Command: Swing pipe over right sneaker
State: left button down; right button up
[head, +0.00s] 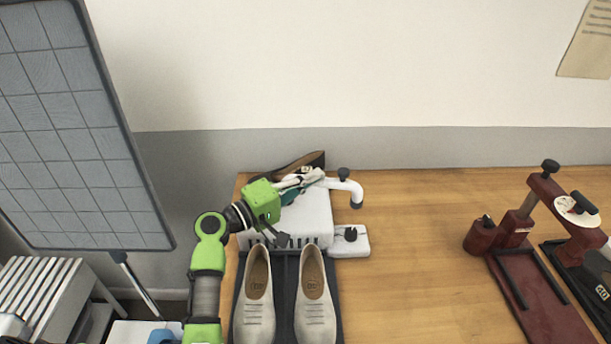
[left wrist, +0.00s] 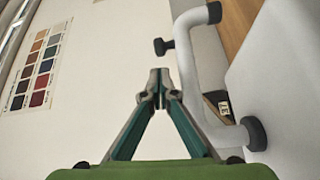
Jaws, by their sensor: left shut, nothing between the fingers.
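The white bent pipe (head: 352,187) is at the back right of a white boxy unit (head: 314,215). It carries a black knob, and its dark open end points out past the unit's right side, behind and to the right of the right sneaker (head: 316,305). The pipe also shows in the left wrist view (left wrist: 190,72), to the right of the fingers. My left gripper (head: 312,177) is shut and empty above the unit, close to the pipe's left part; I cannot tell whether they touch. The beige left sneaker (head: 256,305) is beside the right one. My right gripper is not in view.
A dark mat (head: 286,318) lies under the sneakers. A small white block with a black knob (head: 351,236) adjoins the unit. A brown shoe (head: 290,165) lies behind it. A red press-like stand (head: 530,290) is at the right. The table's middle (head: 420,270) is clear.

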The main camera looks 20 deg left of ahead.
aim_at(329, 179)
pick_arm(q)
jog(key=p+x, duration=0.1)
jog(key=x, duration=0.4)
jog(key=shift+w+f, duration=0.1)
jog(key=shift+w, duration=0.15)
jog(key=shift+s+d+f+m+g+h+b, duration=0.1)
jog(key=shift+s+f+m+g+h+b, duration=0.1)
jog(key=shift+s+m+g+h+b, duration=0.45)
jog(key=s+a+m+g+h+b, duration=0.3)
jog(key=s+m+g+h+b, duration=0.3)
jog(key=s+g+b, duration=0.2)
jog(key=shift+s+r+b, duration=0.2)
jog(key=shift+s+b, duration=0.55)
jog(key=shift+b, duration=0.55)
